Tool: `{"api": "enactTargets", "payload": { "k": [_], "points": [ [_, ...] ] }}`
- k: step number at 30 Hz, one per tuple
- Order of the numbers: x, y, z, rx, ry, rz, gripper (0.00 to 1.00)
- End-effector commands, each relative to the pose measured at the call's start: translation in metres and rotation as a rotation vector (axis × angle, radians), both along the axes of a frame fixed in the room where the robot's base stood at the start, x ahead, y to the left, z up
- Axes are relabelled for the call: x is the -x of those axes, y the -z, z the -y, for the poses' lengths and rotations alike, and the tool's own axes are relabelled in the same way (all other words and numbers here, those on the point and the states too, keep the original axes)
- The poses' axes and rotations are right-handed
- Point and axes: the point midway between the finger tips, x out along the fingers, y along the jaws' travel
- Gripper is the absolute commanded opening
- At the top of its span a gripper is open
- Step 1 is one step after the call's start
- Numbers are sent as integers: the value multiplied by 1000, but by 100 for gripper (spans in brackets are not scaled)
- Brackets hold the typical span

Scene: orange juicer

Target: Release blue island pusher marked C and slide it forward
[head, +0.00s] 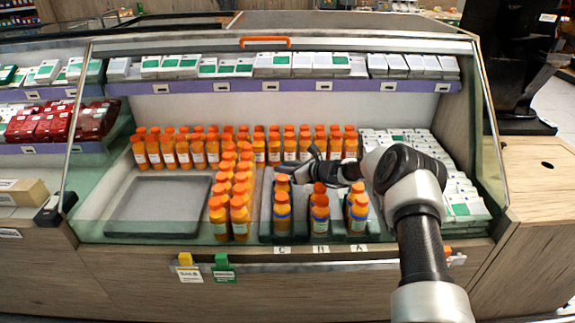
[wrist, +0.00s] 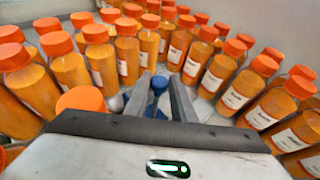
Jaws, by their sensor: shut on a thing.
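In the wrist view, a blue pusher handle (wrist: 158,88) stands between the two grey fingers of my gripper (wrist: 160,95), which is shut on it. In the head view my gripper (head: 306,167) reaches to the back of the row of orange bottles (head: 282,212) behind the label C (head: 282,250). The pusher cannot be made out there, as the gripper and bottles cover it. Orange-capped bottles stand close on both sides of the fingers in the wrist view.
Bottle rows behind labels B (head: 320,249) and A (head: 358,248) stand to the right. A packed block of orange bottles (head: 240,215) is on the left, beside an empty grey tray (head: 158,205). White boxes (head: 465,205) fill the right side. A shelf (head: 290,87) runs above.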

Motion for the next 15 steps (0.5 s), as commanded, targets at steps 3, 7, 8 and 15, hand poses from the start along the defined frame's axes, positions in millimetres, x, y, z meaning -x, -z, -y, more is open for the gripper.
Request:
{"api": "enactTargets", "payload": {
  "k": [3, 7, 8, 15],
  "points": [
    [0, -1, 1, 2, 2, 2, 0],
    [0, -1, 1, 3, 2, 3, 0],
    [0, -1, 1, 3, 2, 3, 0],
    [0, -1, 1, 2, 2, 4, 42]
  ]
}}
